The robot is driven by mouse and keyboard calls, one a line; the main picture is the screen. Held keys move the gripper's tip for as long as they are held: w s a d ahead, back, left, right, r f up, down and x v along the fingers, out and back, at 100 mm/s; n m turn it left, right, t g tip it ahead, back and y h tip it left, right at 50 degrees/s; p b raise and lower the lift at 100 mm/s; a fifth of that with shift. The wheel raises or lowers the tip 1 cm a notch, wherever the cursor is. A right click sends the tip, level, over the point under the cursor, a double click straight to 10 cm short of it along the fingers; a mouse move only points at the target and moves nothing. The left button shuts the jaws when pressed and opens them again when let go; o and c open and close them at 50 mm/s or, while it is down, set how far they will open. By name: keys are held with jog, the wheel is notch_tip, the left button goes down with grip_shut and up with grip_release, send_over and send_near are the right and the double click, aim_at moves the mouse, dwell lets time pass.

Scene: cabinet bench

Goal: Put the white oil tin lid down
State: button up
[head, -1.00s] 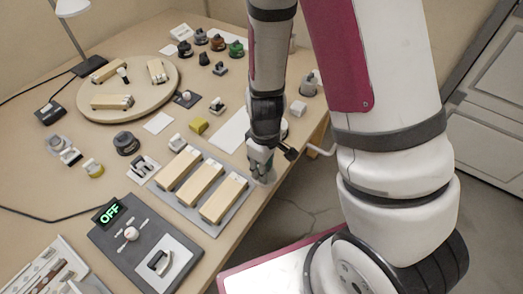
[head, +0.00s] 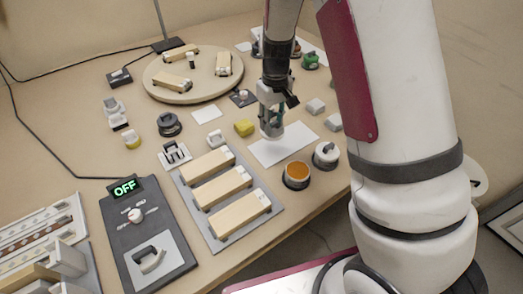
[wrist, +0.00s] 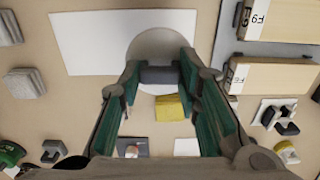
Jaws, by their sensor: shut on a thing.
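The white oil tin lid (head: 272,134) hangs under my gripper (head: 271,114) in the head view. In the wrist view my gripper (wrist: 159,73) is shut on the lid's dark grey handle, with one green-padded finger on each side. The pale round lid (wrist: 158,42) overlaps the edge of a white mat (wrist: 90,45) there. In the head view the lid is over or beside that mat (head: 290,147); its exact height cannot be told. An open tin with orange contents (head: 296,173) stands near the bench's front edge.
A lidded tin (head: 326,155) stands right of the open one. A yellow block (head: 244,128) is close to the lid's left. A grey board with wooden blocks (head: 215,229) lies in front on the left. Grey blocks (head: 316,106) sit on the right. Most of the mat is bare.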

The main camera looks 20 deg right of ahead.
jog(key=shift+w+f, duration=0.2)
jog(key=shift+w, duration=0.2)
send_over(270, 150)
notch_tip(270, 150, down, 5)
jog(key=shift+a, duration=0.1)
jog(key=shift+f+b, duration=0.4)
jog(key=shift+f, duration=1.7)
jog(key=shift+f, duration=0.1)
jog(key=o, duration=0.9)
jog(key=shift+c, duration=0.2)
